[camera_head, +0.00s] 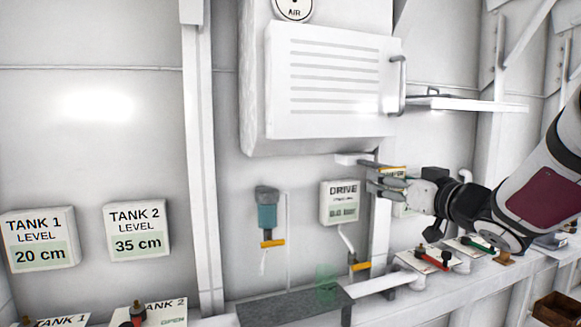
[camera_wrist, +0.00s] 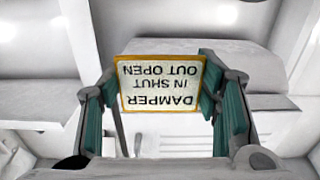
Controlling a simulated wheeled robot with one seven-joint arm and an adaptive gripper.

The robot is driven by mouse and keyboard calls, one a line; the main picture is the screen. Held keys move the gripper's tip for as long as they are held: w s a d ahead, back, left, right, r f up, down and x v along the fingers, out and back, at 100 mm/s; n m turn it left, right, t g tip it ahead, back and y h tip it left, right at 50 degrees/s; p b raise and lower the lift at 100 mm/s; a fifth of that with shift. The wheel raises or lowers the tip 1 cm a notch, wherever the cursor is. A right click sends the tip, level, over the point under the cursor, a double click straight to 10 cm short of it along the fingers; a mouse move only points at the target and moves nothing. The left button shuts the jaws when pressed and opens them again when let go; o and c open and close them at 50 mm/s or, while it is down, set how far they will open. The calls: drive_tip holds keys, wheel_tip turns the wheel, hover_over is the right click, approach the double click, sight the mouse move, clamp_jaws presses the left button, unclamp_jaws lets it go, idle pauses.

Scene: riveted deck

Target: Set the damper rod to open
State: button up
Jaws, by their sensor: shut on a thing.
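A yellow-edged plate (camera_wrist: 160,88) reading "DAMPER IN SHUT OUT OPEN" appears upside down in the wrist view, filling the space between my fingertips. Its yellow edge also shows in the head view (camera_head: 393,171) beside my fingers. My gripper (camera_head: 376,178) is below the lower right corner of the white louvred box, with its fingers pointing left; it also shows in the wrist view (camera_wrist: 156,84). It is shut on the damper rod. The rod's grip is hidden by the plate and fingers, so I cannot tell how far out it is.
The louvred white box (camera_head: 330,85) hangs above my gripper. A DRIVE sign (camera_head: 340,202) and a teal device with an orange handle (camera_head: 267,215) are on the wall to the left. Below, a ledge carries red (camera_head: 434,259) and green (camera_head: 478,245) levers. Tank level signs (camera_head: 40,240) are far left.

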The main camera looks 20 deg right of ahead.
drive_tip(key=shift+s, duration=0.25)
drive_tip(key=shift+f, duration=0.1)
drive_tip(key=o, duration=1.7)
drive_tip(key=shift+s, duration=0.1)
drive_tip(key=s, duration=1.2)
drive_tip(key=shift+d, duration=0.2)
